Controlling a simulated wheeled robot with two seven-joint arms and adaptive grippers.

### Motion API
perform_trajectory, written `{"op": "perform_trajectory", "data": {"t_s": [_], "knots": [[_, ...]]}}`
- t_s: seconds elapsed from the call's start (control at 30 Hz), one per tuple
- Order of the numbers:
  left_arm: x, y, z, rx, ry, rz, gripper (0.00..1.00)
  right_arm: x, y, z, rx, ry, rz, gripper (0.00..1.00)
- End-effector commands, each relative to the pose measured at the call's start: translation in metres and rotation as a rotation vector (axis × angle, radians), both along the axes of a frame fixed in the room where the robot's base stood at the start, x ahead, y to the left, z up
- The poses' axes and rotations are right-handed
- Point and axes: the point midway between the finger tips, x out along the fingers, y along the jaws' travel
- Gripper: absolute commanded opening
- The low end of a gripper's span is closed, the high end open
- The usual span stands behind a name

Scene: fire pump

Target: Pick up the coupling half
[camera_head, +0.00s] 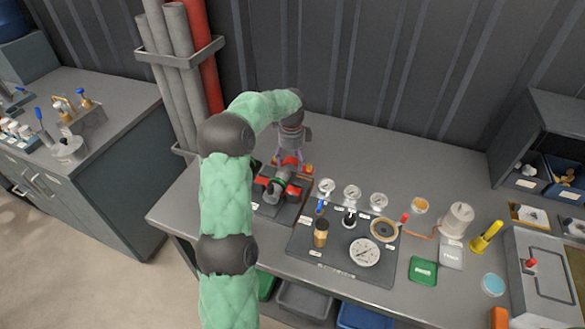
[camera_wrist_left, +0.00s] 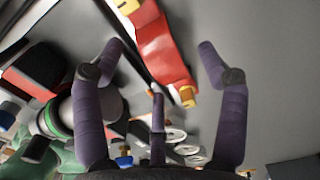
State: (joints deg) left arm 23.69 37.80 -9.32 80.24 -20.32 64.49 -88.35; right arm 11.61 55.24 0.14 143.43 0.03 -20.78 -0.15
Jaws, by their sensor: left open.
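A red piece with a yellow tip (camera_wrist_left: 165,50) lies on the grey bench, between and beyond my fingers in the wrist view. It may be the coupling half; I cannot tell for sure. In the head view a small red and yellow part (camera_head: 308,169) shows beside my gripper. My left gripper (camera_head: 289,158) points down over the back of the pump fixture (camera_head: 268,208). In the wrist view the left gripper (camera_wrist_left: 162,58) has its purple fingers spread, with nothing clasped. My left arm hides part of the fixture. My right gripper is not in view.
A dark panel (camera_head: 320,262) with gauges stands right of the fixture. A red and black body (camera_wrist_left: 38,75) with a green-ringed shaft sits close left of my fingers in the wrist view. Grey and red pipes (camera_head: 178,70) stand behind left. The bench behind the gauges is clear.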

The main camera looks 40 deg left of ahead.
Motion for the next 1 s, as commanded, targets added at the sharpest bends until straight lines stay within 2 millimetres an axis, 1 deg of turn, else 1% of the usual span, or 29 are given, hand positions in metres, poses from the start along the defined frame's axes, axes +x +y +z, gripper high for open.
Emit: {"op": "perform_trajectory", "data": {"t_s": [0.2, 0.27, 0.3, 0.37, 0.4, 0.43, 0.47, 0.8, 0.87, 1.0], "knots": [[0.0, 0.0, 0.0, 0.001, -0.002, 0.0, 0.74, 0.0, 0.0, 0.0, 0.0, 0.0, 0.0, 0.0], [0.0, 0.0, 0.0, 0.001, -0.002, 0.0, 0.57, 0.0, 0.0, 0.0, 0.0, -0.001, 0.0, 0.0], [0.0, 0.0, 0.0, 0.001, -0.002, 0.0, 0.46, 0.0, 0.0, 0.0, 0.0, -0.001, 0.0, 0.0], [0.0, 0.0, 0.0, 0.001, -0.002, 0.0, 0.29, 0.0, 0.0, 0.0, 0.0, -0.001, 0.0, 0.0], [0.0, 0.0, 0.0, 0.001, -0.002, 0.0, 0.17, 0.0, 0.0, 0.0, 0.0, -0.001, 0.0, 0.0], [0.0, 0.0, 0.0, 0.0, -0.001, 0.0, 0.09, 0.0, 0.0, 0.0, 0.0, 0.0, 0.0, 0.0], [0.0, 0.0, 0.0, 0.0, -0.001, 0.0, 0.06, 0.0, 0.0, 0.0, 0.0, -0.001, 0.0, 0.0], [0.001, 0.0, 0.002, 0.002, -0.003, 0.0, 0.06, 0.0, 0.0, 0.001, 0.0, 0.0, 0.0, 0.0], [0.001, 0.0, 0.005, 0.002, -0.003, 0.0, 0.06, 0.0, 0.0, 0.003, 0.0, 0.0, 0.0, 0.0], [0.001, 0.001, 0.018, 0.002, -0.004, 0.001, 0.06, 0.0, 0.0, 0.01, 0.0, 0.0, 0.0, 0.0]]}}
